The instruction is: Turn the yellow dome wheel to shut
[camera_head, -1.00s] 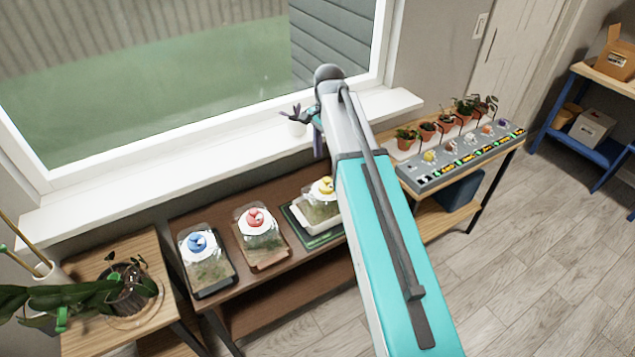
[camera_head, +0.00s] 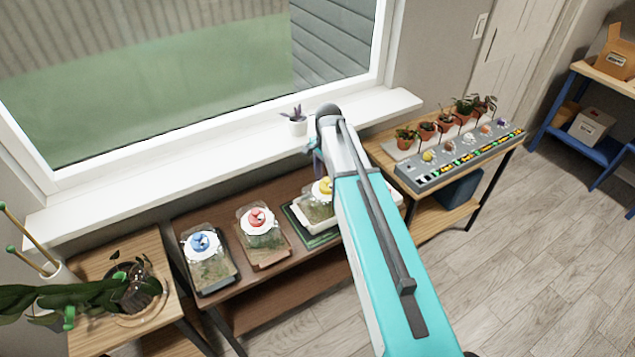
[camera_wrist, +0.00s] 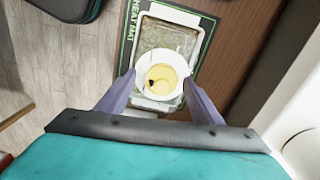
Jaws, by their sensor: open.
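The yellow dome wheel (camera_head: 322,187) sits on a white disc on top of a clear dome at the right end of the brown bench, partly hidden by my arm. In the wrist view the yellow wheel (camera_wrist: 160,78) shows inside its white ring, with a dark mark at its lower left. The clear dome (camera_wrist: 165,42) stands on a mat marked "HEAT MAT" (camera_wrist: 131,14). My gripper (camera_wrist: 158,85) is open, its two purple fingers on either side of the white ring's lower part. I cannot tell whether they touch it.
A red-wheeled dome (camera_head: 257,220) and a blue-wheeled dome (camera_head: 202,245) stand to the left on the bench. A small potted plant (camera_head: 296,124) stands on the windowsill behind. A grey control panel (camera_head: 462,160) and several potted plants are on the right table.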

